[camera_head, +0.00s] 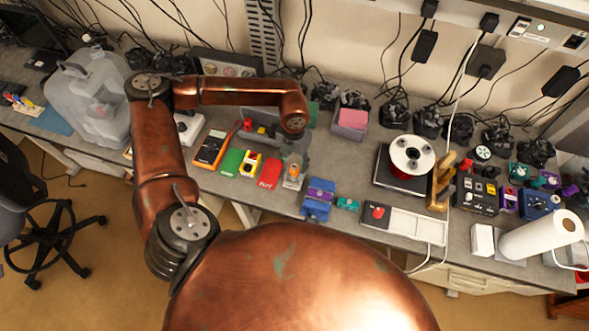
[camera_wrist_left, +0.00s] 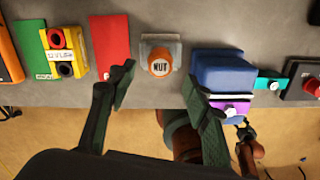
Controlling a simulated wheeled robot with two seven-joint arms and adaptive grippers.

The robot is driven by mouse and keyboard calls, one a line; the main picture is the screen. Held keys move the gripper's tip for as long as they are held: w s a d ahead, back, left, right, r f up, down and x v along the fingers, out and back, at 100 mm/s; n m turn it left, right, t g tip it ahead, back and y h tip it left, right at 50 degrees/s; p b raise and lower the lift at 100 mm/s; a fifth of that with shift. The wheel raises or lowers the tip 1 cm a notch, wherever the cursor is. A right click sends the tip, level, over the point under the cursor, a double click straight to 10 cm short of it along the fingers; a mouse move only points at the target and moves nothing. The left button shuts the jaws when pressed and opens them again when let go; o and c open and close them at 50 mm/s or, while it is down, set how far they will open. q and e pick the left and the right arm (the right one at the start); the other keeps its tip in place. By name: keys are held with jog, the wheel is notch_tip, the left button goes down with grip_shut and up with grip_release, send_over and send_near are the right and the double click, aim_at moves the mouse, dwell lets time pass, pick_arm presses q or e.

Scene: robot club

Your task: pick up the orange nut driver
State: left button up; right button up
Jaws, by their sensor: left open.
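The orange nut driver (camera_wrist_left: 159,63) shows in the left wrist view as a round orange end marked "NUT", set in a grey holder (camera_wrist_left: 175,45) near the table's front edge. In the head view the nut driver (camera_head: 292,173) is a small orange spot just below my left gripper (camera_head: 294,158). In the left wrist view my left gripper (camera_wrist_left: 158,88) is open and empty. Its two dark green fingers are spread, one toward each side of the nut driver, apart from it. The rest of the nut driver is hidden behind its round end.
A red card (camera_wrist_left: 110,45) lies left of the nut driver, and a blue block (camera_wrist_left: 222,72) with a purple part stands close on its right, near the right finger. A yellow device (camera_head: 249,164) and an orange multimeter (camera_head: 211,147) lie further left.

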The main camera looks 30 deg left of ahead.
aim_at(295, 166)
pick_arm(q)
jog(key=f, duration=0.1)
jog(key=f+p, duration=0.1)
jog(key=f, duration=0.2)
jog(key=shift+w+f, duration=0.2)
jog(key=shift+w, duration=0.15)
jog(key=shift+a+f, duration=0.1)
jog(key=shift+f, duration=0.35)
grip_shut()
